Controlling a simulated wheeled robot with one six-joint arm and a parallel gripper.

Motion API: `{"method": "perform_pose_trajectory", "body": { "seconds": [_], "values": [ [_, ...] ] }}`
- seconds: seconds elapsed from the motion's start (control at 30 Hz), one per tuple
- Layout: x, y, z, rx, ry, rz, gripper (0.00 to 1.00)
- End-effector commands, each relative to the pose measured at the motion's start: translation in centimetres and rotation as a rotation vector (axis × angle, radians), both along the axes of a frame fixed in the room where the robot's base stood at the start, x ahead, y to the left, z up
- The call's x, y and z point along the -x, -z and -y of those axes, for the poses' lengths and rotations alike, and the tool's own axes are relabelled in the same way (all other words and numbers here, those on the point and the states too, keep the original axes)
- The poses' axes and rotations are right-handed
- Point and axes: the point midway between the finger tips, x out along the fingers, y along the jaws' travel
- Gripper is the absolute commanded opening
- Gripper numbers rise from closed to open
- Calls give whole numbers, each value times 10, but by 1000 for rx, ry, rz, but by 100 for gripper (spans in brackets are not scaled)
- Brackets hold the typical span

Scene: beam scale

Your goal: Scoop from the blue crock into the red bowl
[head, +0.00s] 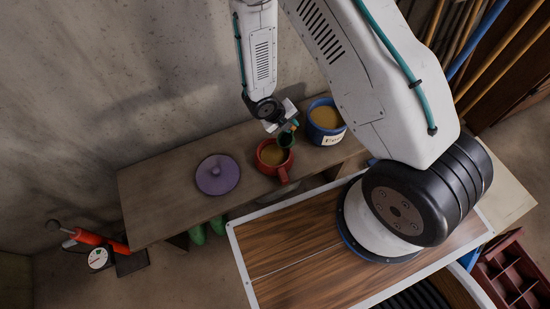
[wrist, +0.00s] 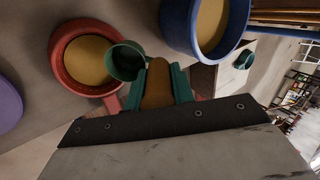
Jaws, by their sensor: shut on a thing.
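The blue crock (head: 311,128) stands at the right of the wooden bench, with a pale label and tan contents; it also shows in the wrist view (wrist: 172,38). The red bowl (head: 263,168), with a side handle, stands left of it and holds tan contents; it also shows in the wrist view (wrist: 62,72). My gripper (head: 290,125) is shut on the brown handle of a dark green scoop (wrist: 127,62), its green fingers either side of the handle. The scoop's cup overlaps the bowl's right rim in the wrist view. Its inside looks dark; I see no load in it.
A round purple lid (head: 218,175) lies on the bench (head: 150,195), left of the bowl. A concrete wall rises behind the bench. Green boots (head: 197,235) and a red pump (head: 88,237) stand on the floor. A dark red crate (head: 512,275) is at lower right.

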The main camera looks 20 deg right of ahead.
Motion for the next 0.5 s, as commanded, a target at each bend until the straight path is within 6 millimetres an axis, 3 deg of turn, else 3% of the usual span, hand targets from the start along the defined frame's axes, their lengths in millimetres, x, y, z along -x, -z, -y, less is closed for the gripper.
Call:
{"method": "perform_pose_trajectory", "body": {
  "seconds": [0.3, 0.33, 0.4, 0.5],
  "values": [
    [0, 3, 5, -57, -1, -7, 0],
    [0, 3, 5, -57, -1, -7, 19],
    [0, 3, 5, -56, -1, -7, 0],
    [0, 2, 5, -55, -1, -7, 0]
  ]
}}
